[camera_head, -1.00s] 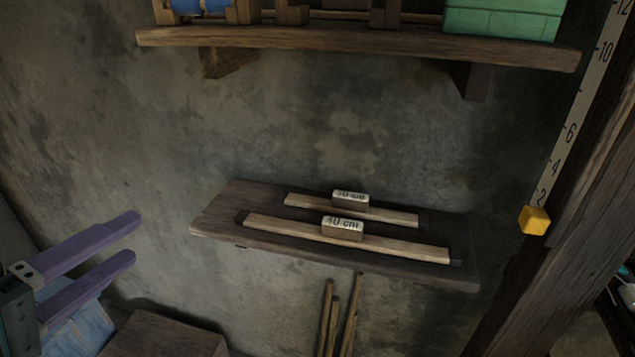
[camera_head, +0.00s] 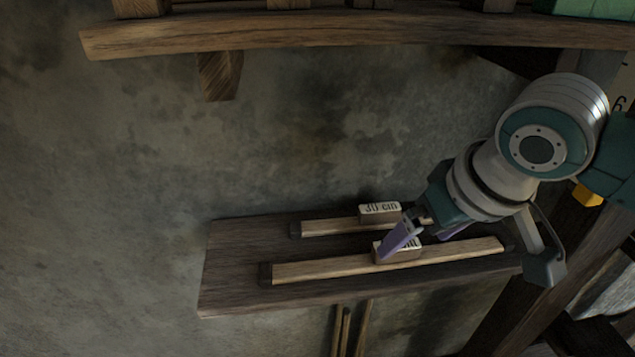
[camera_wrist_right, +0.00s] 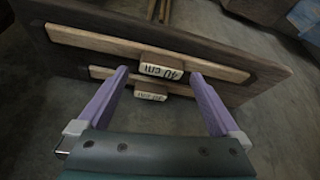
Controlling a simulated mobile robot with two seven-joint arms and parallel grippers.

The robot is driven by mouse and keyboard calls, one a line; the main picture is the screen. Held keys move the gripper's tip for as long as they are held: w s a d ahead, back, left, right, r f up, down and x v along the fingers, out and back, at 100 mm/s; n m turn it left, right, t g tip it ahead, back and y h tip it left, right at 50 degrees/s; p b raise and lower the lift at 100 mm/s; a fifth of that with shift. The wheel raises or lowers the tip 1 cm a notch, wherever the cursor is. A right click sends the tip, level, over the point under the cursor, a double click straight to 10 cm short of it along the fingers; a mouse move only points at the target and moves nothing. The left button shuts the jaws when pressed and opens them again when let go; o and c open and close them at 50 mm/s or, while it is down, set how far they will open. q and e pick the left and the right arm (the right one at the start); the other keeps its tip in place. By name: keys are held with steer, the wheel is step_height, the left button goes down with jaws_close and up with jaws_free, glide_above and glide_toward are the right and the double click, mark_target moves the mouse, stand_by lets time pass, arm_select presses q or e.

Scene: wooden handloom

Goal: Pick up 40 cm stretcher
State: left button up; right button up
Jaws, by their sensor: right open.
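The 40 cm stretcher (camera_head: 335,267) is a pale wooden bar with a labelled block at its middle. It lies along the front of a dark wooden shelf. In the right wrist view its block (camera_wrist_right: 161,66) reads "40 cm", upside down. My right gripper (camera_head: 420,245) is open over the middle of this bar, and one purple finger hides part of the block. In the right wrist view the two fingers (camera_wrist_right: 160,72) stand apart on either side of the block. I cannot tell whether they touch it. My left gripper is out of view.
The 30 cm stretcher (camera_head: 330,227) lies behind, close and parallel, with its own labelled block (camera_head: 380,209). The dark shelf (camera_head: 235,255) is bare at its left end. A higher shelf (camera_head: 300,38) runs above. Thin sticks (camera_head: 345,325) stand below, and a wooden post is at right.

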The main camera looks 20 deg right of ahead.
mark_target(413, 253)
steer(key=shift+w+b+x, duration=0.2)
steer(key=shift+b+x, duration=0.15)
steer(key=shift+x, duration=1.05)
steer(key=shift+w+b+x, duration=0.2)
steer(key=shift+b+x, duration=0.1)
steer(key=shift+x, duration=1.05)
steer(key=shift+a+r, duration=0.15)
steer(key=shift+r, duration=0.05)
steer(key=shift+c, duration=0.2)
steer(key=c, duration=1.2)
